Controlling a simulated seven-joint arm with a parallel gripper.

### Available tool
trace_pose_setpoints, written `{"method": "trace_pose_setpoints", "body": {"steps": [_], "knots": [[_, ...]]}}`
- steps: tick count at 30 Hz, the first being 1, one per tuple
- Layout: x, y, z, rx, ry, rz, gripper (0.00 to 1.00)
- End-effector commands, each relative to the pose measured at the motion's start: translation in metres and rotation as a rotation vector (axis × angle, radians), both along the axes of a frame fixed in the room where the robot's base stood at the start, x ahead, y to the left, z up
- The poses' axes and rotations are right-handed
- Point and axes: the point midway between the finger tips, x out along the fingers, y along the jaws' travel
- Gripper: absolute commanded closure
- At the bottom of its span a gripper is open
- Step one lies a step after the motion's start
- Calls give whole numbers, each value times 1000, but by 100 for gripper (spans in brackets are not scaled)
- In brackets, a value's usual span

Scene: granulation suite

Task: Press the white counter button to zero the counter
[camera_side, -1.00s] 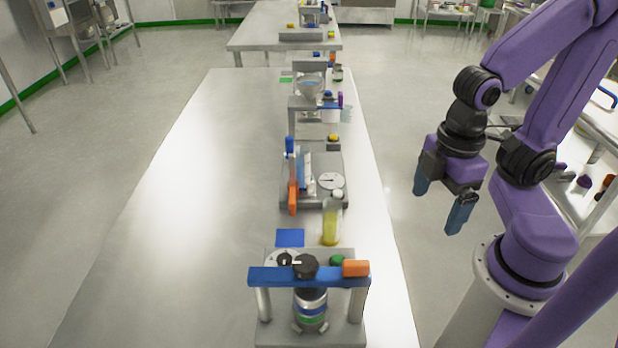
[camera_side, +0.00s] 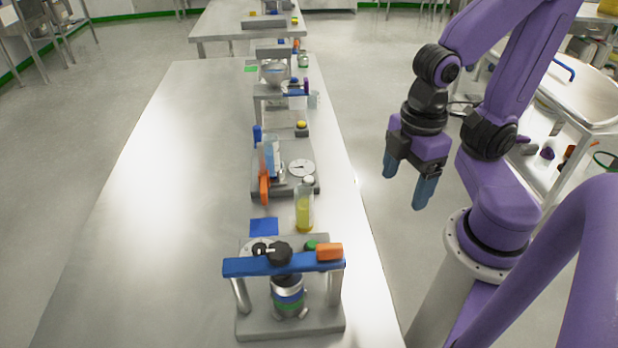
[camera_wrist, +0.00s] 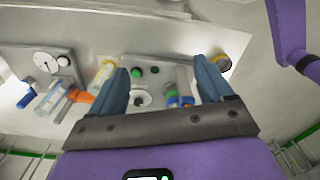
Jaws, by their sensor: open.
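The white counter button (camera_side: 308,181) is a small round cap at the front right corner of a grey bench fixture (camera_side: 284,190), beside a white dial (camera_side: 301,168). The fixture also carries a blue and an orange part. In the wrist view the dial (camera_wrist: 45,62) and the white button (camera_wrist: 63,61) lie at the upper left, outside my fingers. My gripper (camera_side: 405,185) is open and empty, its blue fingers pointing down. It is off to the right of the bench in the side view, well apart from the button. The open fingers also show in the wrist view (camera_wrist: 164,85).
A yellow-filled vial (camera_side: 304,210) stands close in front of the button's fixture. Nearer is a frame with a blue crossbar (camera_side: 285,265), an orange block (camera_side: 329,252) and a green button (camera_side: 311,245). A funnel stand (camera_side: 275,75) is farther back. The bench's left side (camera_side: 150,200) is clear.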

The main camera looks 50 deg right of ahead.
Motion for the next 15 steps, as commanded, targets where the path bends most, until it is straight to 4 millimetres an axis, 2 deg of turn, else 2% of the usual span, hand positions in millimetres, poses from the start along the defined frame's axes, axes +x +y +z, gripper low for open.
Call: {"method": "trace_pose_setpoints", "body": {"steps": [1,6,7,15], "knots": [[0,0,0,0,0,0,38],[0,0,0,0,0,0,93],[0,0,0,0,0,0,100],[0,0,0,0,0,0,100]]}}
